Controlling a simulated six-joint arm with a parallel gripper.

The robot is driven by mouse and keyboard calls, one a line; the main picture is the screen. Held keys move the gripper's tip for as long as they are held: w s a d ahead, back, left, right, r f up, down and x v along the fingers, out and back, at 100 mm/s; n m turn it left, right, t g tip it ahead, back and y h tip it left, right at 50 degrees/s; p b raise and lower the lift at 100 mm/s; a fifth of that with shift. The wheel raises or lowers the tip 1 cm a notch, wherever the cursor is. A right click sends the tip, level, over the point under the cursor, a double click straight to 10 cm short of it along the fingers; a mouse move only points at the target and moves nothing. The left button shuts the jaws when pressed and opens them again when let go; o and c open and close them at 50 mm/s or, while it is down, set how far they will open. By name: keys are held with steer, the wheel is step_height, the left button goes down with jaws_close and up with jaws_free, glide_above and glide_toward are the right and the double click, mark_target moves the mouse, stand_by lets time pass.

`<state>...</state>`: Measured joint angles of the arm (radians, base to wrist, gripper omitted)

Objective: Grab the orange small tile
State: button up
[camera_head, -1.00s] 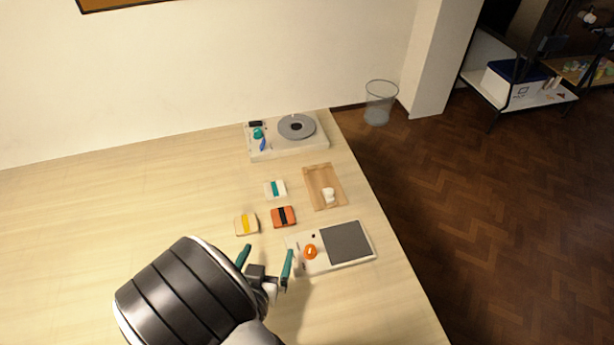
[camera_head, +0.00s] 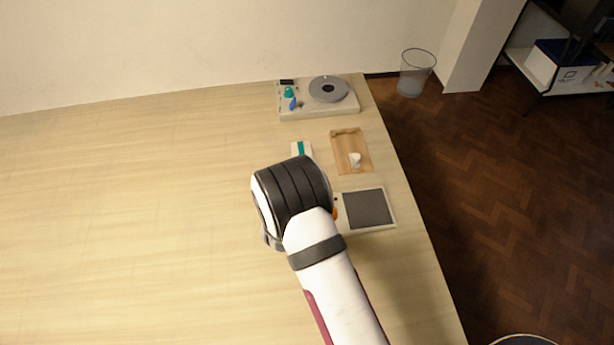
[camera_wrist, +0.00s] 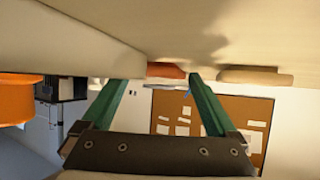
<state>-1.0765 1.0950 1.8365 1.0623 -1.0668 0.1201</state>
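The orange tile (camera_wrist: 166,70) shows in the wrist view, whose picture is upside down. It lies on the table ahead of my gripper, and only its edge shows, between the two fingertips as seen from the wrist. My gripper (camera_wrist: 155,79) is open, with its teal fingers spread and nothing held. I cannot tell the exact distance from fingertips to tile.
A cream tile (camera_wrist: 255,76) lies right of the orange one in the wrist view. A pale device (camera_wrist: 70,40) with an orange knob (camera_wrist: 18,98) is close on the left.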

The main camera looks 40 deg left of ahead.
steer(key=c, duration=1.2)
steer(key=shift+r, duration=0.1)
